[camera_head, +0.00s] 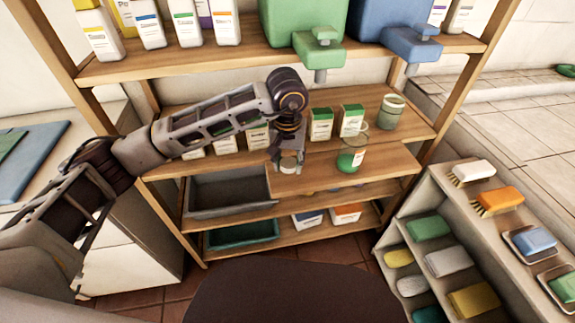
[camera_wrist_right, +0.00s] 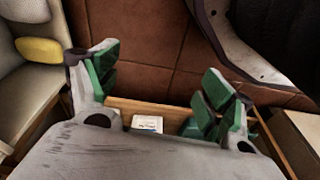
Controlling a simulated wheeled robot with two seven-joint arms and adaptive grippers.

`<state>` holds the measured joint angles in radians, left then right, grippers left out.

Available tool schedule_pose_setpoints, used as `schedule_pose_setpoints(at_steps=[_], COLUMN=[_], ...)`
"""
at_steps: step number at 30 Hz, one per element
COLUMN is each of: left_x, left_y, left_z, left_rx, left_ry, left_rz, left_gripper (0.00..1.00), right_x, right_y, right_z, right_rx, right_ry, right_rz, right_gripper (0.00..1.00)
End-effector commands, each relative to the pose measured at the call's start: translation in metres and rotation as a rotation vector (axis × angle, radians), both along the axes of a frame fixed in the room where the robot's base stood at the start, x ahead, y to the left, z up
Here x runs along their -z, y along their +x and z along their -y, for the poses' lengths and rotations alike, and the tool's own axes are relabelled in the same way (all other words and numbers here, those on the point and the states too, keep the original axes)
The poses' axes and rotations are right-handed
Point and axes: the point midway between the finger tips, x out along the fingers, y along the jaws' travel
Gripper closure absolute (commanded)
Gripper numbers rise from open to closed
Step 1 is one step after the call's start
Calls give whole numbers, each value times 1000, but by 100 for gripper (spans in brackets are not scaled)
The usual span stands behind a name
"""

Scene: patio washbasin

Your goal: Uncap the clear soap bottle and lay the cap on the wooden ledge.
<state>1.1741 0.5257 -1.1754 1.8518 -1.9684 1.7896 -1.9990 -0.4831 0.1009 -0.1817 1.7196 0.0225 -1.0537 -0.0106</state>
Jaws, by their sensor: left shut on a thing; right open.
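My left gripper (camera_head: 288,156) reaches in over the middle wooden shelf and points down. It is shut on a small, pale round piece that looks like the cap (camera_head: 288,166), held at or just above the wooden ledge (camera_head: 318,182); contact is unclear. A clear bottle with green liquid and a pale label (camera_head: 350,158) stands upright on the ledge, right of the gripper and apart from it. No cap shows on its top. My right gripper (camera_wrist_right: 160,70) is open and empty in the right wrist view, its green pads wide apart above the floor.
A grey bin (camera_head: 228,192) sits left of the ledge. A rack of brushes and soaps (camera_head: 408,212) stands at right.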

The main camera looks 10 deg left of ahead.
Motion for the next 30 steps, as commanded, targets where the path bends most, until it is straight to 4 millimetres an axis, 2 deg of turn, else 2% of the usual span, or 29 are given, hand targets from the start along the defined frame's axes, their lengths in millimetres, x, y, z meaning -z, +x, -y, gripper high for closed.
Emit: schedule_pose_setpoints(at_steps=[13,17,24,30], left_x=[0,0,26,35], left_y=[5,11,11,12], left_z=[-1,-4,-4,-4], left_rx=[0,-2,0,0], left_ry=[0,0,0,-1], left_rz=[0,0,-3,0], left_gripper=[67,67,67,67], right_x=[-1,-1,-4,-15], right_y=[1,0,-2,4], right_z=[0,0,-1,-2], right_rx=[0,0,-2,-3], right_ry=[0,0,-1,3], right_rz=[1,0,-14,-3], right_gripper=[18,18,18,18])
